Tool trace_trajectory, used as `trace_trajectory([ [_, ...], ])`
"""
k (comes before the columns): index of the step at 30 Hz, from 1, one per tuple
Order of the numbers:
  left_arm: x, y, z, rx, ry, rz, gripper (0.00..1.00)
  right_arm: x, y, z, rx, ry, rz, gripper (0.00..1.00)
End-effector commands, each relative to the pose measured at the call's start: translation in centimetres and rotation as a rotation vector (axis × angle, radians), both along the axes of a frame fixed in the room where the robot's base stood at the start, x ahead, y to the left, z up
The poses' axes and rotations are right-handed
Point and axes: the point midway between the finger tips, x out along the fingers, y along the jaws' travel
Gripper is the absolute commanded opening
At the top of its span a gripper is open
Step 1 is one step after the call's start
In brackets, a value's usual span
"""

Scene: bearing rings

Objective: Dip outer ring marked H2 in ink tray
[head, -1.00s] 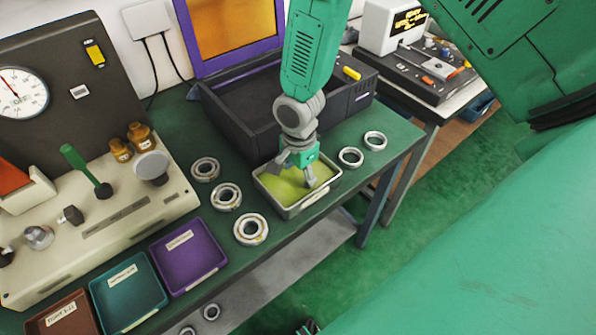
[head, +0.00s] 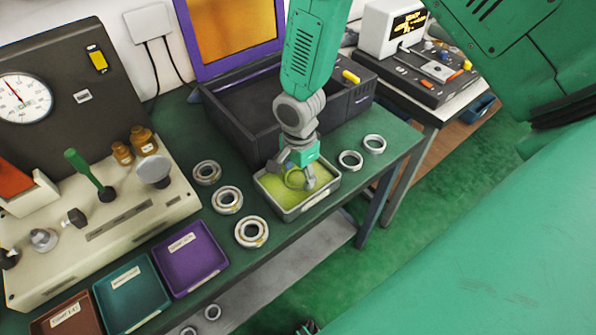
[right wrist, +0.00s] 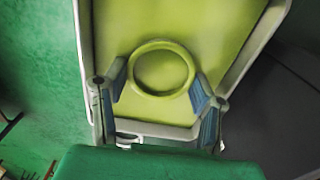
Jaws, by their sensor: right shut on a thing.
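The ink tray (head: 318,197) is a shallow pale tray of yellow-green ink on the green bench. My right gripper (head: 297,182) is over the tray, pointing down. It is shut on a ring (head: 294,178) that looks yellow-green all over. In the right wrist view the ring (right wrist: 134,76) lies between the two fingertips (right wrist: 160,88), over the ink surface. Whether it is in the ink or just above it is hard to tell. No H2 mark is readable on it. My left gripper is not in view.
Several bearings (head: 228,199) stand left of the tray, and two plain rings (head: 350,160) lie to its right. A dark box (head: 236,128) is behind. Purple (head: 190,258), teal (head: 133,298) and brown bins stand at the front left. A beige gauge machine (head: 110,215) fills the left.

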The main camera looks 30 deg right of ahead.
Motion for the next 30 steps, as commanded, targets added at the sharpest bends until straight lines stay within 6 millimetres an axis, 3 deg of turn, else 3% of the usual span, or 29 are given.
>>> trace_trajectory([
  [30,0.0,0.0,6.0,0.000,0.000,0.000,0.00,0.0,0.0,7.0,-0.001,0.000,0.001,0.20],
])
